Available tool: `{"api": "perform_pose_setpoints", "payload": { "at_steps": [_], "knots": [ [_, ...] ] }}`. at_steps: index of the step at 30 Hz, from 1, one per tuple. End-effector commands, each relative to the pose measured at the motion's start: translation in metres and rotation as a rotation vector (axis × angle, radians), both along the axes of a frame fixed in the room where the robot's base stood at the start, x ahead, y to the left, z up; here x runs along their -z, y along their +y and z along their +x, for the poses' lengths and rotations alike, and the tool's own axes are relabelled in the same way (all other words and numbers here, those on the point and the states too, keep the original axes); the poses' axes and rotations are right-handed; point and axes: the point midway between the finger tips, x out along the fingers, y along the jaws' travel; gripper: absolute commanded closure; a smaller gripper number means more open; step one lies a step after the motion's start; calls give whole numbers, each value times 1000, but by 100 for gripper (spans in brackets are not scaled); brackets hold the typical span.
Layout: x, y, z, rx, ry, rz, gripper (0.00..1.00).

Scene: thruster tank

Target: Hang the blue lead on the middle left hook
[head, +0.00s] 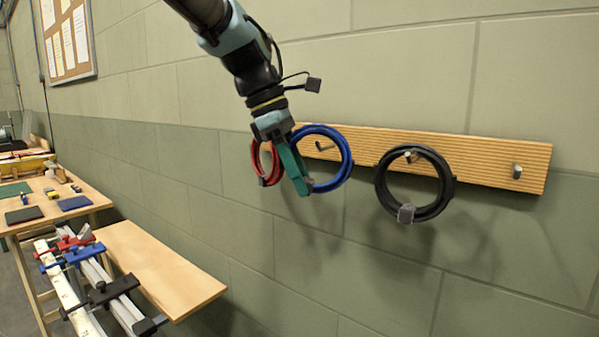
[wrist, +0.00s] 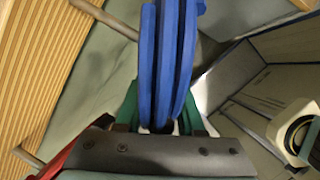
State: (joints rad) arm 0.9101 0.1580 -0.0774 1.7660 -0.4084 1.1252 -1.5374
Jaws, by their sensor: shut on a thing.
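The blue lead (head: 347,160) is a round coil held by my gripper (head: 298,178) in front of the wooden hook board (head: 460,157). The green jaws (wrist: 160,122) are shut on the near part of the blue coil (wrist: 165,60) in the wrist view. The middle left hook (head: 325,147) shows inside the coil's opening in the head view.
A red lead (head: 266,165) hangs at the board's left end, partly behind my gripper. A black lead (head: 380,183) hangs on the middle right hook (head: 411,155). The right hook (head: 516,171) is bare. A wooden bench (head: 160,268) with clamps stands at lower left.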

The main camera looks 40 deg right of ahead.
Motion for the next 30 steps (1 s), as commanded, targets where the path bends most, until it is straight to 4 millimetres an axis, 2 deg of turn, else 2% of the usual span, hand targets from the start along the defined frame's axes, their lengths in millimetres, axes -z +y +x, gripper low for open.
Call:
{"api": "perform_pose_setpoints", "payload": {
  "at_steps": [16, 17, 24, 30],
  "knots": [
    [10, 1, 0, 0, -1, -1, 100],
    [10, 1, 0, 1, -1, -1, 60],
    [10, 1, 0, 1, -1, -1, 33],
    [10, 0, 0, 0, -1, -2, 33]
  ]
}}
